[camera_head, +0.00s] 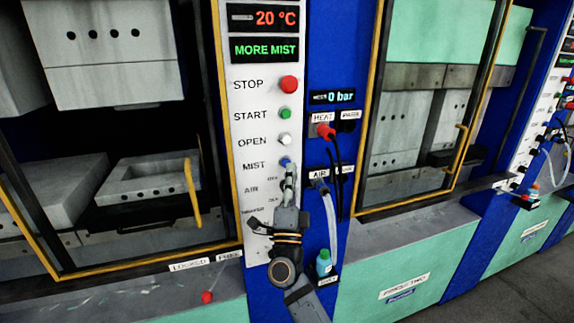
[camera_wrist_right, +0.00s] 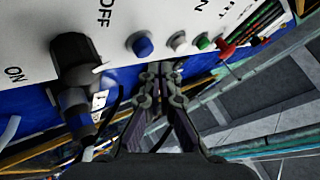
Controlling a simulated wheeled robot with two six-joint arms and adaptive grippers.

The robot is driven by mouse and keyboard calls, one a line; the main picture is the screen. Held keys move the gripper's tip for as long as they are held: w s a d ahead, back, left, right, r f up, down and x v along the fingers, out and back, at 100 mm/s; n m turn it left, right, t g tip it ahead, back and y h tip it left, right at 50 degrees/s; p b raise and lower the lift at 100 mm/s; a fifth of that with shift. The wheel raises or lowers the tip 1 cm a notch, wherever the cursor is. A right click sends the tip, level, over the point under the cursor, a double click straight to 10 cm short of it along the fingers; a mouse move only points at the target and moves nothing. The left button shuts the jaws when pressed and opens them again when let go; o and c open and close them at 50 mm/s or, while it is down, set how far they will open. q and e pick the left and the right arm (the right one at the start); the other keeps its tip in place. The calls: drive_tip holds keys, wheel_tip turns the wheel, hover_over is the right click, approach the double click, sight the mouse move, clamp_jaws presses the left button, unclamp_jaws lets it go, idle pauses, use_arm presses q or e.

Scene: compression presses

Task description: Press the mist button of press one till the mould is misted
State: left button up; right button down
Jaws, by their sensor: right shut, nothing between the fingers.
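The control panel (camera_head: 258,120) of the press at left carries a blue MIST button (camera_head: 285,162), under the white OPEN, green START and red STOP buttons. Its green display (camera_head: 264,49) reads MORE MIST. The mould block (camera_head: 130,184) sits inside this press, behind a yellow-edged frame. My right gripper (camera_head: 289,178) is shut and empty, its tips just below the MIST button. In the right wrist view, the shut fingertips (camera_wrist_right: 160,70) are beside the blue button (camera_wrist_right: 142,45), with a small gap in the picture. Contact cannot be told. My left gripper is not in view.
A black knob (camera_wrist_right: 78,62) stands out beside the blue button. Hoses (camera_head: 330,210) and a small bottle (camera_head: 324,263) are right of my right arm. A second press (camera_head: 420,110), labelled PRESS TWO, stands at right. A red knob (camera_head: 207,297) is on the lower ledge.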

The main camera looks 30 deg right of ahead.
idle(0.4)
drive_tip(key=shift+w+d, duration=0.1)
drive_tip(key=shift+w, duration=0.3)
drive_tip(key=shift+w+d, duration=0.1)
drive_tip(key=shift+w, duration=0.4)
idle(0.5)
drive_tip(key=shift+s, duration=0.1)
drive_tip(key=shift+s+a, duration=0.25)
drive_tip(key=shift+s, duration=0.6)
drive_tip(key=shift+p, duration=0.3)
drive_tip(key=s, duration=0.2)
drive_tip(key=s+a, duration=0.1)
drive_tip(key=s, duration=0.1)
drive_tip(key=shift+s, duration=0.4)
